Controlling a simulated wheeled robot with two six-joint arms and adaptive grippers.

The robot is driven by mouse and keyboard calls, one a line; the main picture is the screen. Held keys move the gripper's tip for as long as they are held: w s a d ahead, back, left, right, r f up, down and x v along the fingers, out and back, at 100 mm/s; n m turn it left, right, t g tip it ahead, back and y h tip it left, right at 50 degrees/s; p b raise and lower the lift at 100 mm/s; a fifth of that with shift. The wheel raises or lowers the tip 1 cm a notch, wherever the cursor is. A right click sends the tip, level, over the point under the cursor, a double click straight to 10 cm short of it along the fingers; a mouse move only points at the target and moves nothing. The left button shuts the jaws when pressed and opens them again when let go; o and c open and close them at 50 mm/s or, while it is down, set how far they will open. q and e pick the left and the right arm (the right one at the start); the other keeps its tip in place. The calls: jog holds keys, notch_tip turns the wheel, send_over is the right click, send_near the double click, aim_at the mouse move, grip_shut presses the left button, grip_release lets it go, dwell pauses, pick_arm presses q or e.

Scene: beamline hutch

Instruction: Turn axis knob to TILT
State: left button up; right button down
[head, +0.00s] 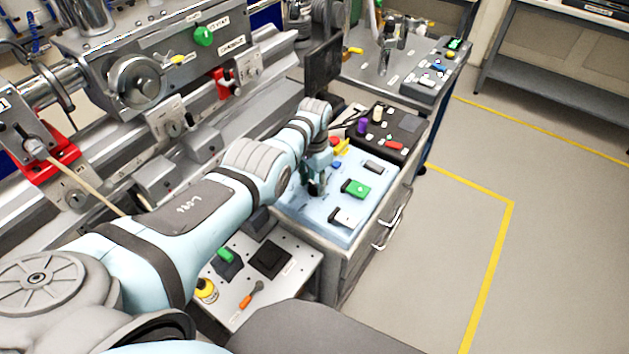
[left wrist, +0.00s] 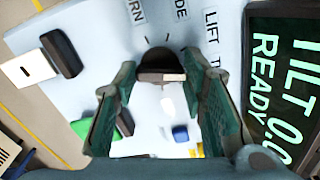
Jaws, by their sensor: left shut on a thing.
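My left gripper (head: 316,187) is down at the light blue control panel (head: 330,226). In the left wrist view, the left gripper (left wrist: 160,72) has its fingers on either side of a dark round knob (left wrist: 160,64) with a pale bar, and is shut on it. In the head view the gripper hides the knob. Printed labels, partly cut off, lie around the knob; LIFT (left wrist: 210,32) is readable, and one beginning with T is beside it. A dark display (left wrist: 284,85) shows "TILT 0.0" and "READY" in green letters. My right gripper is not in view.
The panel also carries a green switch (head: 356,188), a black-and-white switch (head: 344,217) and a blue button (left wrist: 180,133). A black box with a purple knob (head: 362,126) stands behind. A dark monitor (head: 323,67) rises at the back. The floor at right is clear.

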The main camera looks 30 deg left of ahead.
aim_at(315, 184)
pick_arm(q)
jog(key=shift+m, duration=0.4)
jog(key=o, duration=1.2)
jog(key=shift+w, duration=0.1)
jog(key=shift+c, duration=0.2)
notch_tip(315, 184, up, 12)
